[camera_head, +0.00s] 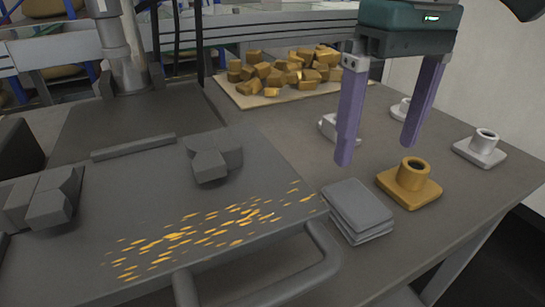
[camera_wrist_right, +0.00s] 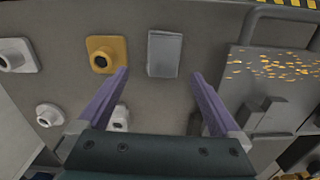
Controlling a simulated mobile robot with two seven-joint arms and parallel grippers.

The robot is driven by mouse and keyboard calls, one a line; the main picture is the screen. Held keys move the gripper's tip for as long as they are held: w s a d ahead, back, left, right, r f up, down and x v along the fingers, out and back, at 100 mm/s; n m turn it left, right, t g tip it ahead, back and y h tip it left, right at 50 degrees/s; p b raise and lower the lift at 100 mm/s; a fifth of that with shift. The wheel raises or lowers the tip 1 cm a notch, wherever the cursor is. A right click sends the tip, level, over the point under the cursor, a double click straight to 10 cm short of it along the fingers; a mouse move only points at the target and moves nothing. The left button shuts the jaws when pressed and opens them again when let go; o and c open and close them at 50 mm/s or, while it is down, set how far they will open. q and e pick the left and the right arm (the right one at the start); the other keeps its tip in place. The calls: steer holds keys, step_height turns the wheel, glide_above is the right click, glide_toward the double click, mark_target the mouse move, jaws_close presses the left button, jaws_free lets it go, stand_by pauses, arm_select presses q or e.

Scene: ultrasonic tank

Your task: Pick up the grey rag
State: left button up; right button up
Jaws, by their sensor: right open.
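The grey rag (camera_head: 358,208) is a folded, flat stack lying on the table, just right of the dark machine plate's corner. In the right wrist view the rag (camera_wrist_right: 164,54) lies ahead of the fingertips, between their lines. My right gripper (camera_head: 377,150) is open and empty, its purple fingers pointing down above the table, behind the rag in the head view. In the right wrist view the gripper (camera_wrist_right: 160,75) has nothing between its fingers. My left gripper is not in view.
A yellow flanged part (camera_head: 410,183) stands close right of the rag. White flanged parts (camera_head: 487,149) stand farther back and right. The dark machine plate (camera_head: 130,215), with yellow chips and a handle (camera_head: 318,262), borders the left. Brass-coloured blocks (camera_head: 270,75) lie on a board behind.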

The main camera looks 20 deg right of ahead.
mark_target(358, 200)
step_height(358, 200, down, 4)
steer(key=shift+s+b, duration=0.15)
steer(key=shift+b, duration=0.25)
steer(key=f, duration=0.2)
steer(key=f+b, duration=0.2)
steer(key=f, duration=0.1)
steer(key=shift+w+a+f, duration=0.25)
steer(key=shift+a+f, duration=0.05)
steer(key=shift+c, duration=0.4)
steer(key=c, duration=1.2)
